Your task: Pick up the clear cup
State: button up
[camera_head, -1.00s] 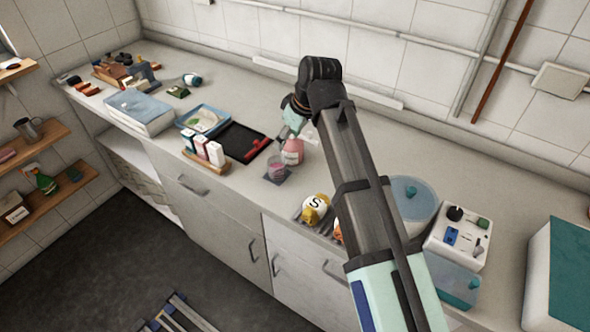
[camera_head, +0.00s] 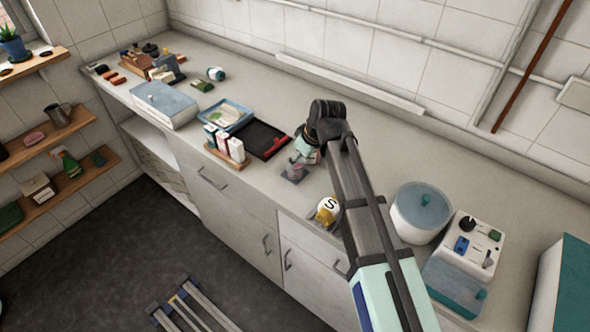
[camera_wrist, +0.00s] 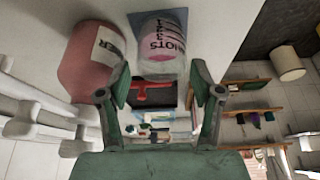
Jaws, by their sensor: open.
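The clear cup (camera_wrist: 162,48) has dark markings and pink contents, and it stands on a dark square mat (camera_head: 289,179). In the wrist view it lies just beyond and between the fingertips of my gripper (camera_wrist: 160,78). The fingers are spread and hold nothing. In the head view my gripper (camera_head: 303,157) is low over the counter at the cup, hiding much of it (camera_head: 295,170). I cannot tell whether a finger touches the cup.
A pink labelled bottle (camera_wrist: 88,62) stands close beside the cup and near one finger. A black tray (camera_head: 262,140) and a wooden rack of small boxes (camera_head: 225,146) are to the left. A yellow-and-white round object (camera_head: 327,209) is at the counter's front edge.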

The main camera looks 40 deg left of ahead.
jog(key=shift+p+x, duration=1.25)
jog(key=shift+x, duration=1.45)
jog(key=shift+s+d, duration=0.1)
jog(key=c, duration=0.9)
